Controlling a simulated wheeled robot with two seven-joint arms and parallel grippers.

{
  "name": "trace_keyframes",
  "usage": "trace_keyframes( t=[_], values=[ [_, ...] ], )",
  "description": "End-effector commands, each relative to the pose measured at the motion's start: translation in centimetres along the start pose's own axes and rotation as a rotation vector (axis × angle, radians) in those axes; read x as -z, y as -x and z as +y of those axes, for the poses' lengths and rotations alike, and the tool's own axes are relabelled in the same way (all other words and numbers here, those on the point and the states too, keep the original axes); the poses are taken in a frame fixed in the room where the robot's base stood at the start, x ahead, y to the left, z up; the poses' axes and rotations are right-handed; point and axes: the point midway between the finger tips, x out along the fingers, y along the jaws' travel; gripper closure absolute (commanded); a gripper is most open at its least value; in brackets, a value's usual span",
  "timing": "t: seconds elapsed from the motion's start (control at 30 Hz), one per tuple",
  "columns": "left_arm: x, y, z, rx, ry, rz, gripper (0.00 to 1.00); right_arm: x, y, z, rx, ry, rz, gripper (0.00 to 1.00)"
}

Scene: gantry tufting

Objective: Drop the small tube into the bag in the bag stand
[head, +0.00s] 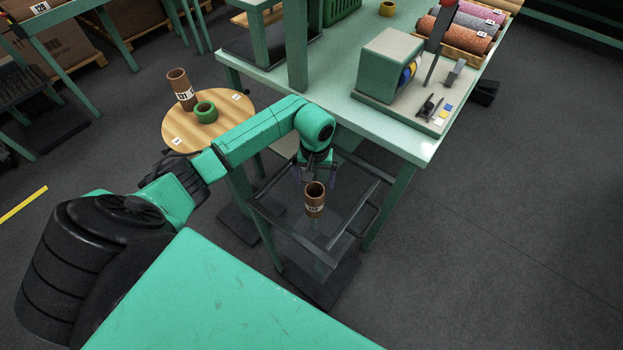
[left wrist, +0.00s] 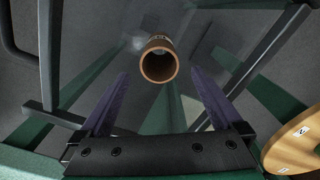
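The small tube (head: 315,203) is a short brown cardboard tube with a white label. It is upright inside the bag stand's frame, and its open end shows in the left wrist view (left wrist: 158,65). My left gripper (head: 316,178) is just above the tube; its two dark purple fingers are spread apart, with gaps on both sides of the tube. The tube appears beyond the fingertips, not gripped. The bag stand (head: 262,211) is a dark metal frame beside the workbench. A see-through bag (head: 290,222) seems to hang in it, faint and hard to make out. My right gripper is out of view.
The workbench (head: 345,115) stands close behind the gripper, with a green machine (head: 385,66). Floor right of the stand is clear.

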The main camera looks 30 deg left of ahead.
Motion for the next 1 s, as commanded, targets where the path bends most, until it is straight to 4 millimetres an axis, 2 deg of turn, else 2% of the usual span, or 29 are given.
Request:
trace_keyframes(
  t=[0.17, 0.27, 0.37, 0.6, 0.7, 0.83, 1.0],
  values=[
    [0.0, 0.1, 0.0, 0.0, 0.0, 0.001, 0.0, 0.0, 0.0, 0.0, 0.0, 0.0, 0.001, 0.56],
    [0.1, 0.9, 0.0, 0.0, 0.0, 0.002, 0.0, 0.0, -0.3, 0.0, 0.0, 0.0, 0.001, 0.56],
    [0.1, 2.9, -0.1, 0.001, -0.001, 0.007, 0.0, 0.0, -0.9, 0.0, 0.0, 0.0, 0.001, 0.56],
    [0.2, 10.1, 0.0, -0.001, -0.001, 0.008, 0.0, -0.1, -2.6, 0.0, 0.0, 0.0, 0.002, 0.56],
    [0.1, 12.5, 0.0, -0.001, 0.0, 0.005, 0.0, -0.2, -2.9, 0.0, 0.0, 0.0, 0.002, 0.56],
    [0.0, 14.2, 0.0, 0.0, 0.0, 0.002, 0.0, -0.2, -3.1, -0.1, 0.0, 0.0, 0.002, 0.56],
    [0.0, 14.6, 0.0, 0.001, 0.001, 0.0, 0.0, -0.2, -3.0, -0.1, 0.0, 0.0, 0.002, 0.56]
  ],
)
